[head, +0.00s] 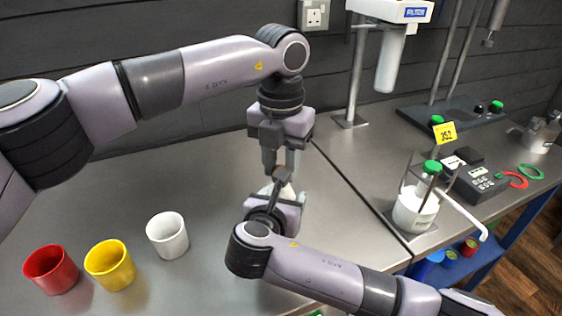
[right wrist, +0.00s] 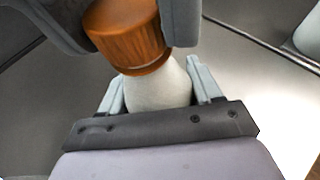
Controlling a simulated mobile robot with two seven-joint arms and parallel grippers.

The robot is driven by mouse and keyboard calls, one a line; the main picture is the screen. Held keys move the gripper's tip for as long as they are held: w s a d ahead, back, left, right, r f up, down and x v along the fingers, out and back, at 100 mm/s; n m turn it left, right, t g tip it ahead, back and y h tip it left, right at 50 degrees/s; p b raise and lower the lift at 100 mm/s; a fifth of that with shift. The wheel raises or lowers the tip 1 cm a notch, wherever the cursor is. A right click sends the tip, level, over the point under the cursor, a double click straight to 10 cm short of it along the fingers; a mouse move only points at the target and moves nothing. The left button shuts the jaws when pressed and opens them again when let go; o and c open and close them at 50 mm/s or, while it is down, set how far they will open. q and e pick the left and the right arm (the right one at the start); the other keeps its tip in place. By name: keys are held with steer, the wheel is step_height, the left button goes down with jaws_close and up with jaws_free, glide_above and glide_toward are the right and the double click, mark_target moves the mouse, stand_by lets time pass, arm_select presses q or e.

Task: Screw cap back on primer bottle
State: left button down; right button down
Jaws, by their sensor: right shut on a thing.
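The white primer bottle (right wrist: 157,88) stands between the fingers of my right gripper (right wrist: 155,85), which is shut on it. The orange-brown cap (right wrist: 128,32) sits at the top of the bottle, looking slightly tilted in the right wrist view. I cannot tell whether its thread is engaged. My left gripper (right wrist: 128,25) comes from above with a finger on either side of the cap. Whether those fingers press on it is unclear. In the head view, my left gripper (head: 280,164) is right above my right gripper (head: 277,190), and they hide most of the bottle and cap.
Red (head: 51,269), yellow (head: 110,265) and white (head: 167,235) cups stand at the front left of the grey bench (head: 200,180). On the right bench are a green-capped white bottle (head: 416,210), a keypad device (head: 480,180) and a stand (head: 352,80). The bench's back left is clear.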

arm_select(q)
steer(key=m, duration=1.5)
steer(key=shift+m, duration=0.4)
steer(key=m, duration=0.4)
steer(key=shift+m, duration=0.3)
steer(key=c, duration=0.7)
jaws_free()
steer(key=shift+c, duration=0.2)
step_height(320, 180, up, 12)
